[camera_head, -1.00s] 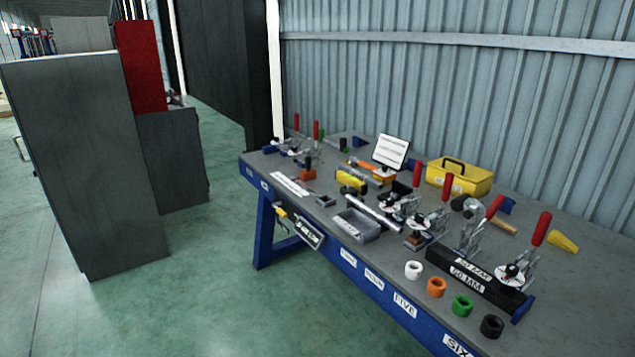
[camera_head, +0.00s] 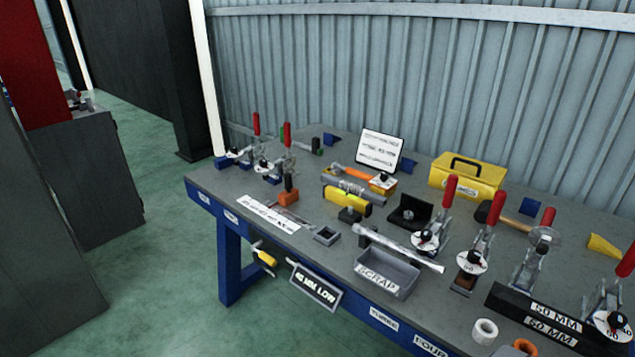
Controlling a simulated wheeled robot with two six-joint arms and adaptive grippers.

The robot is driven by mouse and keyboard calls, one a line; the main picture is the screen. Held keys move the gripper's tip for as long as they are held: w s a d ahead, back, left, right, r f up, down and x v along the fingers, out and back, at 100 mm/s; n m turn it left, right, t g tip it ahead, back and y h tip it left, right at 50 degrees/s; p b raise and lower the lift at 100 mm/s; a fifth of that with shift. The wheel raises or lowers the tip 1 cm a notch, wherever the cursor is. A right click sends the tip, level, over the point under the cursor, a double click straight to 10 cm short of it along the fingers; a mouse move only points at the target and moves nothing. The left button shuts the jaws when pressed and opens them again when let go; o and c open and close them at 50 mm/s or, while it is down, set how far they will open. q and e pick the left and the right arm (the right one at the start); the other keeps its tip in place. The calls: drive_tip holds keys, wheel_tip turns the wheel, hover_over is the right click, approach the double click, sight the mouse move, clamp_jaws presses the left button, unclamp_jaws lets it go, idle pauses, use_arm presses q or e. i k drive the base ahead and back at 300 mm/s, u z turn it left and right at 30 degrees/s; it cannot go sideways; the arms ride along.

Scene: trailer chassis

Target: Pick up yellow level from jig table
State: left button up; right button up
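The jig table (camera_head: 217,179) has a grey top and a blue frame and stretches from the middle to the right edge. A short yellow bar (camera_head: 346,201), which looks like the level, lies near the middle of the tabletop. It sits behind the grey scrap bin and in front of a grey and orange tool (camera_head: 352,177). A small dark block stands just in front of it and hides a little of its lower side. Neither of my grippers is in view.
The scrap bin (camera_head: 387,276) and toggle clamps (camera_head: 426,235) with red handles stand nearby. A yellow toolbox (camera_head: 467,177) is at the back. A yellow-handled tool (camera_head: 264,257) hangs at the front edge. Green floor in front is clear; a grey cabinet (camera_head: 45,250) stands left.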

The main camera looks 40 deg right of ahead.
sight(335, 194)
drive_tip(key=i, duration=2.3)
drive_tip(key=z, duration=3.5)
